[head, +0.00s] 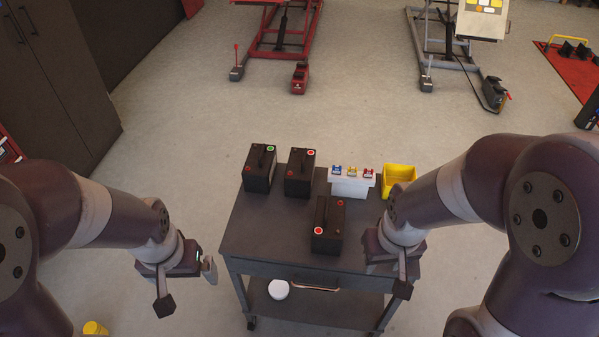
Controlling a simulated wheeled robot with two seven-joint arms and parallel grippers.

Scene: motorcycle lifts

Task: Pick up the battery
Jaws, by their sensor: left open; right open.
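Three black batteries stand upright on a dark cart (250,235). One battery (260,170) is at the back left, with a green and a red terminal. A second battery (299,174) stands just right of it. A third battery (327,226) is nearer the front, with two red-ringed terminals and a top handle. My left gripper (187,286) is open and empty, off the cart's left side. My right gripper (397,275) is open at the cart's right edge, right of the front battery and apart from it. Part of its jaw is hidden.
A white holder (351,187) with blue, yellow and red items and a yellow bin (399,178) stand at the cart's back right. A white round item (278,289) lies on the lower shelf. A red lift (284,30) and a grey lift (432,45) stand far behind.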

